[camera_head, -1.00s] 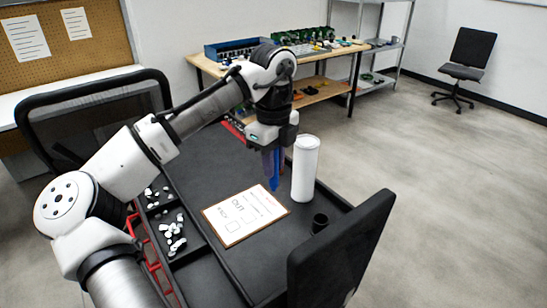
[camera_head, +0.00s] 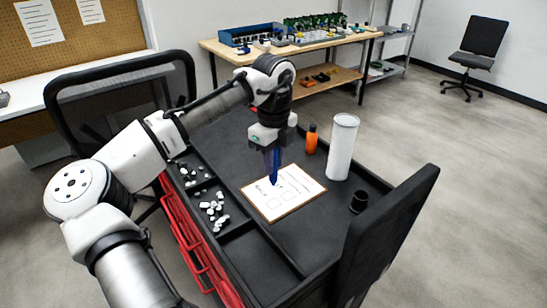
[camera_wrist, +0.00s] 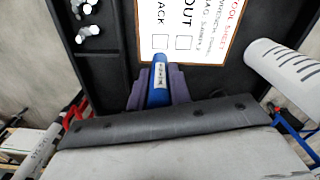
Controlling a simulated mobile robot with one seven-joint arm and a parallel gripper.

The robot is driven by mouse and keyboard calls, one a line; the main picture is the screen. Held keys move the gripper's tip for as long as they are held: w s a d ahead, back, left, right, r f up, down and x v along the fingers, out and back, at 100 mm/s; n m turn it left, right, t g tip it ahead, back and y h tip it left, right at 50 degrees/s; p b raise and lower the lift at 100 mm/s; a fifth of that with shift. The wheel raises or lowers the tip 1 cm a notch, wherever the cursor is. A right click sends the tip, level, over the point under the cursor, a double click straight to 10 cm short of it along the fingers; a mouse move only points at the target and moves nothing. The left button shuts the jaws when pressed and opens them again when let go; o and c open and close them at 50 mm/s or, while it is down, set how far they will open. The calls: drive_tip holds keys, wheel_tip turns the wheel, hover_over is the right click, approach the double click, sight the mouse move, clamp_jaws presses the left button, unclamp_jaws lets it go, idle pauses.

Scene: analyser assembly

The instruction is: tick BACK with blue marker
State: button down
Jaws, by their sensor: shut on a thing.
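My gripper (camera_head: 272,160) is shut on a blue marker (camera_head: 275,172), which points down over the back left part of the white tool sheet (camera_head: 303,193). The sheet lies on the black cart top. In the wrist view the marker (camera_wrist: 160,78) stands between the purple-grey fingers, its tip close to the boxes. The BACK box (camera_wrist: 158,43) is just above the tip and looks empty; the word's first letter is out of view or cut off. The OUT box (camera_wrist: 183,43) to its right also looks empty. I cannot tell whether the tip touches the sheet.
A white cylinder (camera_head: 342,147) and an orange bottle (camera_head: 311,139) stand behind and right of the sheet. A small black cup (camera_head: 358,202) is at the right. A tray with several pale pieces (camera_head: 214,211) lies left.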

sight(274, 180)
drive_tip(key=shift+f+b, duration=2.85)
drive_tip(key=shift+f, duration=0.1)
drive_tip(key=shift+f, duration=0.45)
drive_tip(key=shift+f+p, duration=0.1)
drive_tip(key=shift+p, duration=0.3)
idle(0.9)
wheel_tip(274, 180, up, 7)
drive_tip(key=p, duration=0.7)
idle(0.4)
drive_tip(key=shift+d, duration=0.1)
